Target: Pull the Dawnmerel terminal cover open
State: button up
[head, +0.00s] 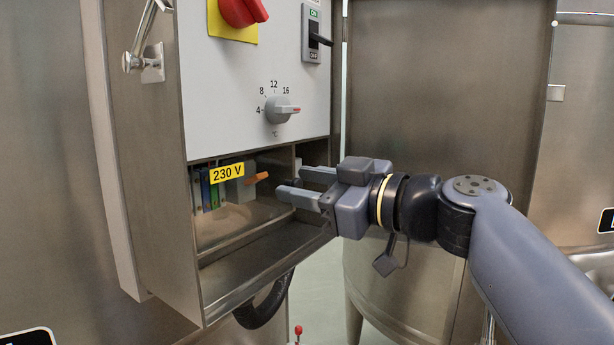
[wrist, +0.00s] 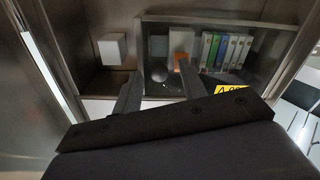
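The terminal cover is a clear, dark-edged pane (head: 225,222) over the lower compartment of the control box. It carries a yellow "230 V" label (head: 227,173) and looks closed. The pane also shows in the wrist view (wrist: 215,84), with the label (wrist: 231,88) partly hidden by my gripper. A dark round knob (wrist: 158,73) shows at the pane's left side there. My gripper (head: 290,184) is open and points at the compartment. In the wrist view its two fingers (wrist: 158,90) lie on either side of the knob; I cannot tell whether they touch it.
Behind the pane are coloured terminal blocks (head: 208,190) and an orange lever (head: 257,178). Above are a temperature dial (head: 280,109), a switch (head: 316,38) and a red rotary handle (head: 240,10). A black cable (head: 268,303) hangs below the box. Steel vats (head: 440,80) stand behind.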

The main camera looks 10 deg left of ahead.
jog(key=shift+a, duration=0.1)
jog(key=shift+c, duration=0.2)
grip_shut()
dwell(0.5)
